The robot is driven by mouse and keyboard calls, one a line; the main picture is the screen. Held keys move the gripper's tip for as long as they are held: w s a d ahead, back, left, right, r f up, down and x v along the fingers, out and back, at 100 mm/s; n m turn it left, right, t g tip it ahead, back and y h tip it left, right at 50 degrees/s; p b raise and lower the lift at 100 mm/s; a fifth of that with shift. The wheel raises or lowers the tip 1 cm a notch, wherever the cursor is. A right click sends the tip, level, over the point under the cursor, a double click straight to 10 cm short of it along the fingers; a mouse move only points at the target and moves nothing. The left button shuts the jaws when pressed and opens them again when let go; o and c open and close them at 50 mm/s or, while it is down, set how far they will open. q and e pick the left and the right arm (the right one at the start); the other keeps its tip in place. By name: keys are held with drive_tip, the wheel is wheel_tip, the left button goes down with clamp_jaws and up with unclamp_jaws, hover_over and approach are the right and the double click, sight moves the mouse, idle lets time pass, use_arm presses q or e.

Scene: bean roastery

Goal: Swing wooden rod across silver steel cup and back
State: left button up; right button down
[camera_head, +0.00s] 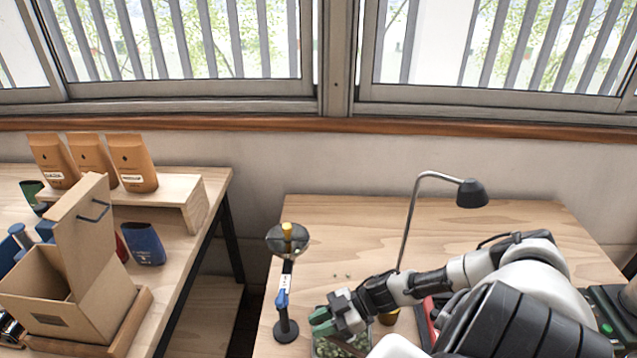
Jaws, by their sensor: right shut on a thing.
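My right gripper (322,318) reaches in from the right, low over the near part of the right table. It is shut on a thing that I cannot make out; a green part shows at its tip. No wooden rod can be told apart in this view. A round grey metallic dish or cup (275,241) sits atop a slim dark stand (286,327), left of and beyond the gripper. A small yellow-orange piece (287,230) shows at the dish. I cannot tell if this is the silver steel cup. My left gripper is not in view.
A clear container of greenish beans (335,347) is just below the gripper. A desk lamp (472,194) stands behind my arm. A red-edged item (427,322) is partly hidden by it. The left table holds a cardboard box (95,312) and coffee bags (134,164).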

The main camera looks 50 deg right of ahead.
drive_tip(key=shift+a+n+g, duration=0.3)
drive_tip(key=shift+g, duration=0.1)
drive_tip(key=shift+s, duration=0.1)
drive_tip(key=c, duration=1)
unclamp_jaws()
drive_tip(key=r, duration=0.4)
drive_tip(key=shift+s+d+r, duration=0.15)
drive_tip(key=shift+s, duration=0.15)
drive_tip(key=s+d+r+p, duration=0.1)
drive_tip(key=s+r, duration=0.1)
drive_tip(key=s, duration=0.1)
drive_tip(key=s+d+r+p, duration=0.1)
drive_tip(key=s+r, duration=0.1)
drive_tip(key=s, duration=0.2)
drive_tip(key=s+d+r+p, duration=0.1)
drive_tip(key=s+r, duration=0.1)
drive_tip(key=s, duration=0.1)
drive_tip(key=shift+s+r, duration=0.25)
drive_tip(key=shift+r, duration=0.1)
